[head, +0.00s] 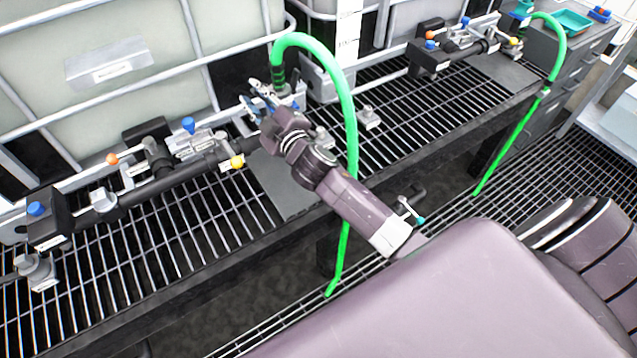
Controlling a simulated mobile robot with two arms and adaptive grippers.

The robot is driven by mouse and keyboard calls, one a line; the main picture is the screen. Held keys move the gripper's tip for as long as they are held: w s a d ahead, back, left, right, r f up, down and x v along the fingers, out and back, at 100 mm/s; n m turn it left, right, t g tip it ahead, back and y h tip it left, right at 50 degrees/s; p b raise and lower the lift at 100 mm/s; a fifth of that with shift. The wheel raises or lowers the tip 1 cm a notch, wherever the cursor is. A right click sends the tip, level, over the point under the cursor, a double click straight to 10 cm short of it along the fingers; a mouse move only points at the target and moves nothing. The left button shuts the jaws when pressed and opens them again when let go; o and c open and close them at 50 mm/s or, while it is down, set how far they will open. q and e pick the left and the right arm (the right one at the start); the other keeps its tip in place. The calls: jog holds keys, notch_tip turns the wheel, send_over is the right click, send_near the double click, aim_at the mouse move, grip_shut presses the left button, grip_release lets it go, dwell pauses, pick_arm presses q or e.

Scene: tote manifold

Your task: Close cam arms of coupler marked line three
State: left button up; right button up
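The dark ribbed hose end (278,76) is just behind and to the right of the fingers. Small metal and blue parts show around the fingertips. At this size I cannot tell cam arms from fingers, nor whether the gripper touches the coupler or is open or shut. The coupler body is mostly hidden by my gripper and wrist. No line-three marking can be read. My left gripper is out of view.
A black manifold pipe (185,178) with blue, orange and yellow knobs lies left on the grating (130,260). White caged totes (110,60) stand behind. A second manifold (465,52) and green hose (548,75) are at the back right. The hose hangs behind my forearm.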

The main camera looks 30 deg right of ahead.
jog(key=s+d+f+m+g+h, duration=0.1)
jog(key=s+f+g, duration=0.3)
jog(key=s+f, duration=0.4)
jog(key=s+d+f+m+g+h+b, duration=0.1)
jog(key=s+f+m+g, duration=0.3)
jog(key=s+f, duration=0.5)
jog(key=s+d+h, duration=0.1)
jog(key=s, duration=0.6)
jog(key=shift+d+f+g+b, duration=0.25)
jog(key=shift+d+g+b, duration=0.05)
jog(key=shift+d, duration=0.1)
jog(key=w+a+r+n+t+y, duration=0.35)
jog(key=w+r+n+t, duration=0.65)
jog(key=w+r, duration=0.6)
jog(key=w+a+g+p, duration=0.1)
jog(key=w+p, duration=0.1)
jog(key=w, duration=0.5)
jog(key=shift+w+a+f+n, duration=0.15)
jog(key=shift+w+f+n, duration=0.05)
jog(key=shift+n, duration=0.1)
